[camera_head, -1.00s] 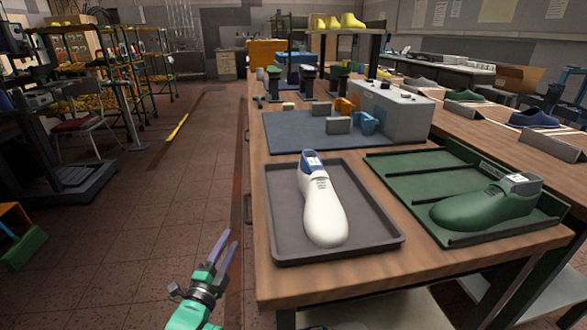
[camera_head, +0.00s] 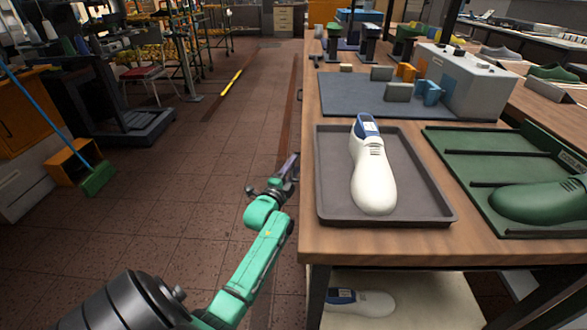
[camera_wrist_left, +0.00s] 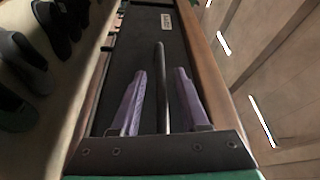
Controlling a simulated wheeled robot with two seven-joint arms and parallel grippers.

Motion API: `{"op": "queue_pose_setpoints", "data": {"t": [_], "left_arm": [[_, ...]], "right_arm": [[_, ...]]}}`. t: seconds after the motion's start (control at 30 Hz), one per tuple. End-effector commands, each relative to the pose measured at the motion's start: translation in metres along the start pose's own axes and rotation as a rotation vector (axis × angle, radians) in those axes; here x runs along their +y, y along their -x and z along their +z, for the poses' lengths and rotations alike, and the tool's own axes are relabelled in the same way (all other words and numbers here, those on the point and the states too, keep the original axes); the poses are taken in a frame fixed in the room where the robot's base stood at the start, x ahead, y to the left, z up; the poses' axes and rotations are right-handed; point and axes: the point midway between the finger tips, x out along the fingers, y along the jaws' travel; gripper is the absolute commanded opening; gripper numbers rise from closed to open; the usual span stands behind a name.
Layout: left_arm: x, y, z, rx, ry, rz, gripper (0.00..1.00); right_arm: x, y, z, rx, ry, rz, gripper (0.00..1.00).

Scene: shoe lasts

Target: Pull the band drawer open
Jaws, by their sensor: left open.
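The drawer front (camera_wrist_left: 185,45) is a dark panel with a small pale label, under the wooden table edge in the left wrist view. Its handle (camera_wrist_left: 160,55) is a thin dark bar. My left gripper (camera_wrist_left: 160,72) is open, with one purple finger on each side of the handle bar; I see gaps between bar and fingers. In the head view my left gripper (camera_head: 290,166) is at the table's left side, and the drawer front is hidden there. The drawer looks closed. My right gripper is not in view.
The wooden table (camera_head: 480,245) carries a grey tray (camera_head: 325,190) with a white last (camera_head: 374,180) and a green tray (camera_head: 465,150) with a green last (camera_head: 545,203). A lower shelf (camera_head: 425,310) holds another white last (camera_head: 365,302).

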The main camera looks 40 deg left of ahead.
Motion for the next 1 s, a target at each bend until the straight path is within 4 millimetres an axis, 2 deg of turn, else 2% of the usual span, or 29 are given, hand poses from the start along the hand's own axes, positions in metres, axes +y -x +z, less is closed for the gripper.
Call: {"op": "queue_pose_setpoints", "data": {"t": [0.1, 0.13, 0.2, 0.23, 1.0], "left_arm": [[-0.0001, 0.0003, 0.0000, 0.000, 0.000, 0.000, 0.45], [-0.0001, 0.0004, -0.0001, 0.000, 0.000, 0.000, 0.37], [-0.0001, 0.0005, 0.0000, 0.000, 0.000, 0.000, 0.10], [-0.0001, 0.0005, -0.0001, 0.000, 0.000, 0.000, 0.00], [0.0004, 0.0009, -0.0001, 0.000, 0.000, 0.001, 0.00]], "right_arm": [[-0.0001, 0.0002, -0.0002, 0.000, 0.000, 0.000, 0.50], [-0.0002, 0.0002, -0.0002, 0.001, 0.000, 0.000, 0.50], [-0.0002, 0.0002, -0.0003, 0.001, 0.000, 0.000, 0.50], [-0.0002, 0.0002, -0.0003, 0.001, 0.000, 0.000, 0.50], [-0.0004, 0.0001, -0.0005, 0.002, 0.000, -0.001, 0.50]]}}
